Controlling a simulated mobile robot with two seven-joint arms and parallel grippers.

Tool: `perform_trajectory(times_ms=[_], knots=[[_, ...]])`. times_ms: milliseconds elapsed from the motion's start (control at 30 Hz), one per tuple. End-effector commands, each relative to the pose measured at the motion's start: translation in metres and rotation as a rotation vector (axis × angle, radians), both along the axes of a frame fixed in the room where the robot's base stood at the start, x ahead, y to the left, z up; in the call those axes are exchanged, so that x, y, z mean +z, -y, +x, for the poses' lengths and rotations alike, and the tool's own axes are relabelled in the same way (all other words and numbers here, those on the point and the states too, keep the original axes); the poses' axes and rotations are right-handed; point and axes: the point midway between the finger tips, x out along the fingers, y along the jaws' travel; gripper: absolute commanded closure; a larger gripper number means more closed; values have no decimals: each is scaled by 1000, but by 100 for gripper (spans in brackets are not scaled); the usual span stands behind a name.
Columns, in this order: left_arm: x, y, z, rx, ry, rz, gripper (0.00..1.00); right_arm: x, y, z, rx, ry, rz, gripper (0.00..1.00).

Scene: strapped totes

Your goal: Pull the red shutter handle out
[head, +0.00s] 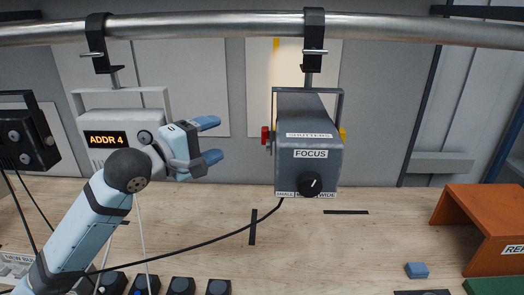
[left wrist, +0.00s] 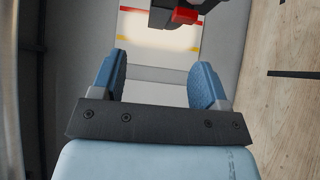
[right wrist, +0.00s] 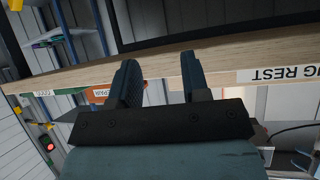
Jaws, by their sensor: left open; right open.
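The red shutter handle (head: 265,136) sticks out from the left side of the grey lamp housing (head: 310,135), which hangs from the overhead bar and is labelled SHUTTERS and FOCUS. My left gripper (head: 210,141) is open and empty, to the left of the red handle with a gap between. In the left wrist view the red handle (left wrist: 185,16) shows at the top, beyond the open fingers (left wrist: 158,84) and a little right of their middle. A yellow handle (head: 342,134) is on the housing's right side. My right gripper (right wrist: 158,82) is open and empty beside a wooden table edge.
A metal bar (head: 200,28) runs across the top. A second fixture (head: 120,115) marked ADDR 4 hangs behind my left arm. A black cable (head: 220,237) crosses the table (head: 370,240). An orange stand (head: 480,215) and a small blue block (head: 417,270) are at right.

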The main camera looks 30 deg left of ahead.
Motion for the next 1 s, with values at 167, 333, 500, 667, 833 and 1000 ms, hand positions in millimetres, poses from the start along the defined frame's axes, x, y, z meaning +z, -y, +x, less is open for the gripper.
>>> perform_trajectory(times_ms=[167, 333, 500, 667, 833, 1000], knots=[[-36, 0, 0, 0, 0, 0, 32, -37, 3, -6, 19, -9, -13, 57], [-41, 1, 4, 1, 1, 0, 32, -36, -3, -2, 29, -3, -8, 57], [-38, 7, 23, 1, 1, 0, 32, -22, -7, 1, 32, 11, 0, 57], [-36, 19, 55, 0, 3, -1, 32, -16, -5, 0, 29, 9, -2, 57], [-37, 30, 90, 2, 1, -1, 32, -12, -3, 0, 26, 6, -7, 57], [-38, 39, 115, 2, 0, 0, 32, -10, -1, 0, 24, 3, -9, 57]])
